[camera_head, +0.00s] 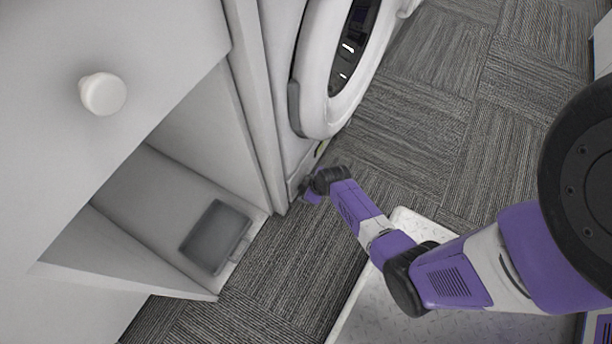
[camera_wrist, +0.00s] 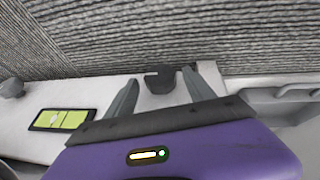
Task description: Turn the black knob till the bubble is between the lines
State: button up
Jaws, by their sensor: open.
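The black knob (camera_wrist: 160,80) is a dark foot-like knob low on the white machine (camera_head: 284,150), near the carpet. My gripper (camera_wrist: 160,77) is open, one finger on each side of the knob; I cannot tell whether either finger touches it. In the head view my gripper (camera_head: 308,190) is at the machine's lower front corner, and the knob cannot be made out there. The level vial (camera_wrist: 62,120) is a yellow-green window in a dark frame, left of the gripper in the wrist view. A pale bubble seems to sit near its middle, but the lines are too small to judge.
A second dark grey knob (camera_wrist: 12,88) is at the left edge of the wrist view. The machine's round door (camera_head: 338,70) stands above my gripper. An open white cabinet (camera_head: 160,190) with a grey object (camera_head: 214,236) is at left. A white metal platform (camera_head: 375,310) lies under my arm.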

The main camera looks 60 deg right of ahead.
jog(key=shift+b+x, duration=0.3)
jog(key=shift+x, duration=0.45)
jog(key=c, duration=1.3)
jog(key=shift+y, duration=0.3)
